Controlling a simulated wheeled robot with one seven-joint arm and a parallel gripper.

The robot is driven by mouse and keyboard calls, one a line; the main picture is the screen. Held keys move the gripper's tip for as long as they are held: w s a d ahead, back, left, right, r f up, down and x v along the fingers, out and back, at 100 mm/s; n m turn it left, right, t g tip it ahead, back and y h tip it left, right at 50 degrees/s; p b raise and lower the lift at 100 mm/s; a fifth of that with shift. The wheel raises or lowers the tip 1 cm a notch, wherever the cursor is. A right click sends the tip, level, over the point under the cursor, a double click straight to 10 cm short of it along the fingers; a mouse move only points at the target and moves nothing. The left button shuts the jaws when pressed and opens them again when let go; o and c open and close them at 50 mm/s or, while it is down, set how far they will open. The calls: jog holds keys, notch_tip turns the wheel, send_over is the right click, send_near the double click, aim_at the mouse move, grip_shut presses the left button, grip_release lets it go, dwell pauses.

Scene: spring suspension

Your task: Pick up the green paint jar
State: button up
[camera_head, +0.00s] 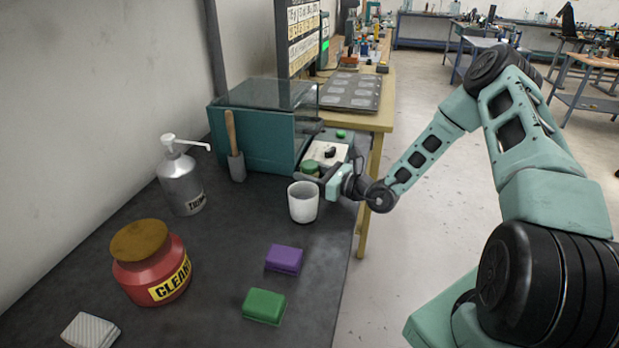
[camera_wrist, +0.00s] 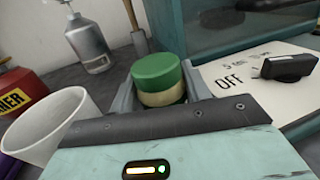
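The green paint jar (camera_wrist: 158,75) has a green lid over a pale yellowish band and stands upright in the wrist view. In the head view its lid (camera_head: 310,167) shows just left of my gripper (camera_head: 325,180). In the wrist view the two grey fingers of my gripper (camera_wrist: 160,92) stand on either side of the jar. Both fingers look very close to its sides, but I cannot tell whether they press on it. My palm hides the jar's lower part.
A white cup (camera_head: 303,203) stands close in front of my gripper. The teal glass-lidded case (camera_head: 250,140) is behind, with a white switch panel (camera_head: 322,155) beside it. A pump bottle (camera_head: 182,180), red jar (camera_head: 151,268), purple block (camera_head: 284,260) and green block (camera_head: 264,306) share the dark tabletop.

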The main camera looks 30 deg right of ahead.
jog(key=shift+c, duration=0.6)
jog(key=shift+r, duration=0.1)
